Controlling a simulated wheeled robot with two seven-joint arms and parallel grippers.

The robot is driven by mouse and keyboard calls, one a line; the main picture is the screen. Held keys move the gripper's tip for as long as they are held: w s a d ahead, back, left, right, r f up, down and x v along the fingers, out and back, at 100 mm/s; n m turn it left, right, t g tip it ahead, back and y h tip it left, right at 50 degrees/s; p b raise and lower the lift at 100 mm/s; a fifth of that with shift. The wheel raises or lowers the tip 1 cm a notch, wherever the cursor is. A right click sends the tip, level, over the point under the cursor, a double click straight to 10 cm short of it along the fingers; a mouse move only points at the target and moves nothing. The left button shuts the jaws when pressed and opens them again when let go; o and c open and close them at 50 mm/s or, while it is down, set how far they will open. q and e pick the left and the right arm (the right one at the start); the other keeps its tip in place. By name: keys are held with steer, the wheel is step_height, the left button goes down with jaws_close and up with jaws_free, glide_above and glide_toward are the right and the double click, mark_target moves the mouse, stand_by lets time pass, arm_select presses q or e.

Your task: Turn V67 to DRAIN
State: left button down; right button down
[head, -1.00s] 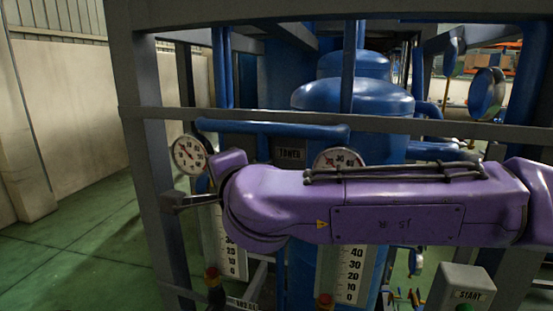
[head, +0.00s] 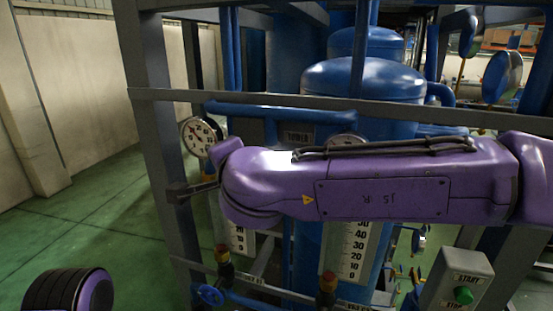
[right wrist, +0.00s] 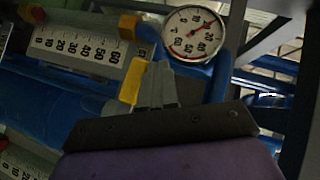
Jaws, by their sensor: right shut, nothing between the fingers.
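My right gripper (head: 188,191) reaches in from the right on a purple arm and sits at the rack's left post, below a round gauge (head: 200,135). In the right wrist view its fingers (right wrist: 160,85) are shut and empty. A yellow bar (right wrist: 133,80) shows just left of the fingers; I cannot tell whether they touch it. A red-topped valve (head: 222,254) and another (head: 327,283) stand low on the rack, with a blue handwheel (head: 210,295) below the first. Their tags are too small to read, so I cannot tell which valve is V67. My left gripper is out of view.
A grey rack bar (head: 330,108) crosses in front of the blue tanks (head: 362,78). Level scales (head: 347,250) stand behind my right arm. A grey START box (head: 460,282) is at lower right. Green floor (head: 110,215) is open at left.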

steer(key=s+a+r+b, duration=0.1)
steer(key=s+a+r, duration=0.1)
steer(key=s+r, duration=0.4)
step_height(320, 180, up, 5)
steer(key=shift+s+b, duration=0.4)
steer(key=shift+a, duration=0.15)
